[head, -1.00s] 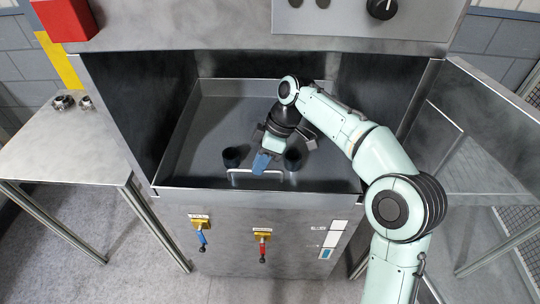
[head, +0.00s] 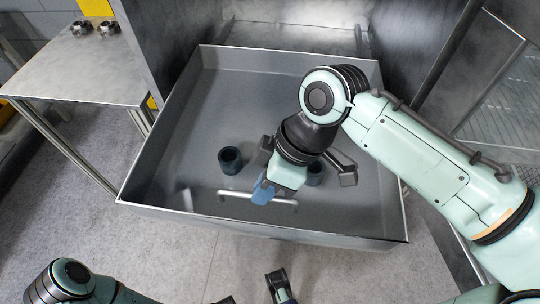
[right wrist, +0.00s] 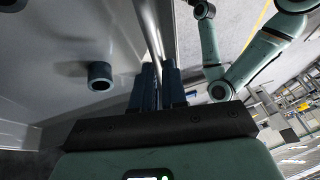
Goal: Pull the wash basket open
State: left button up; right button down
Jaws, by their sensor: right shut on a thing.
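The wash basket (head: 330,236) is a wide, shallow grey metal tray. It stands well out of the steel cabinet in the head view. A pale bar handle (head: 232,195) is at its front edge. My right gripper (head: 264,193), with blue fingertips, is shut on the handle. In the right wrist view the bar (right wrist: 149,30) runs between the blue fingers (right wrist: 158,85). My left gripper (head: 254,292) shows only partly at the bottom edge, apart from the basket; its fingertips are not clear.
Two dark cylindrical cups (head: 230,160) are inside the basket near the handle; my right gripper partly covers one. A metal side table (head: 75,70) with small metal parts stands at the left. An open door panel (head: 500,85) is at the right. Floor shows left of the basket.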

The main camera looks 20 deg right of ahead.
jog(key=s+a, duration=0.2)
jog(key=s, duration=0.1)
jog(key=s+a+b, duration=0.1)
jog(key=s, duration=0.1)
jog(key=shift+s+a, duration=0.15)
jog(key=shift+s, duration=0.1)
jog(key=c, duration=1.2)
grip_release()
jog(key=shift+o, duration=0.2)
jog(key=shift+r, duration=0.15)
jog(key=p+v, duration=0.4)
jog(key=v, duration=0.9)
